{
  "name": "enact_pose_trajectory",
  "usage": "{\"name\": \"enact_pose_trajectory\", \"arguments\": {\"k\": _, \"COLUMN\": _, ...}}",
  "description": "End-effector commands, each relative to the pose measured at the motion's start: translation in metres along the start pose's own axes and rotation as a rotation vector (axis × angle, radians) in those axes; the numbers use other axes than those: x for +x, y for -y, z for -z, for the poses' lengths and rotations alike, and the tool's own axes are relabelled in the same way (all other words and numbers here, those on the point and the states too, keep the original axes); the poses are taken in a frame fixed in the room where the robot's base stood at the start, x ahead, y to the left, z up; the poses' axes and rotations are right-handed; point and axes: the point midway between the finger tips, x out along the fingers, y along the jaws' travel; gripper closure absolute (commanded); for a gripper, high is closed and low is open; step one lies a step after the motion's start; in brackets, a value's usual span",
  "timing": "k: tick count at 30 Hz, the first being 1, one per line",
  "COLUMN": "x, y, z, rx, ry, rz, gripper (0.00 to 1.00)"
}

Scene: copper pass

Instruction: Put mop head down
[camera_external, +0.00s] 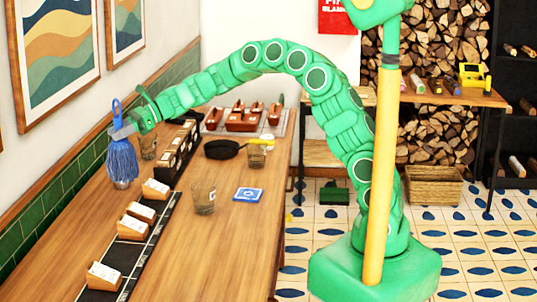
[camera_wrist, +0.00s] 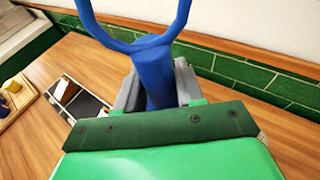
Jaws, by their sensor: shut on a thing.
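The mop head (camera_external: 122,160) is blue with hanging strands and a loop on top. It hangs upright at the far left of the wooden counter, near the wall. My gripper (camera_external: 122,130) is shut on its blue neck, just below the loop. In the wrist view my grey jaws (camera_wrist: 155,90) hold the blue neck (camera_wrist: 158,75), with the loop rising above. A shiny round metal object shows under the strands in the external view; I cannot tell whether the strands touch it.
The counter (camera_external: 190,250) holds a black runner with several wooden card holders (camera_external: 105,276), glasses (camera_external: 204,198), a black pan (camera_external: 222,149), a blue card (camera_external: 248,194) and a tray of reddish dishes (camera_external: 244,118). The counter's front right part is clear. The tiled wall (camera_external: 60,190) stands close behind the mop head.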

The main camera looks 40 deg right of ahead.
Motion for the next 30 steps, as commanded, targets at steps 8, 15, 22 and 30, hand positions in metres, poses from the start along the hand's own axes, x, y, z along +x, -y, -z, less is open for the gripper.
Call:
{"name": "enact_pose_trajectory", "arguments": {"k": 8, "x": 0.023, "y": 0.020, "z": 0.014, "rx": 0.000, "ry": -0.002, "rz": 0.001, "gripper": 1.00}}
{"name": "enact_pose_trajectory", "arguments": {"k": 15, "x": 0.042, "y": 0.035, "z": 0.032, "rx": -0.002, "ry": 0.000, "rz": 0.001, "gripper": 1.00}}
{"name": "enact_pose_trajectory", "arguments": {"k": 22, "x": 0.054, "y": 0.044, "z": 0.045, "rx": 0.001, "ry": -0.001, "rz": -0.001, "gripper": 1.00}}
{"name": "enact_pose_trajectory", "arguments": {"k": 30, "x": 0.059, "y": 0.049, "z": 0.049, "rx": 0.000, "ry": 0.000, "rz": 0.000, "gripper": 1.00}}
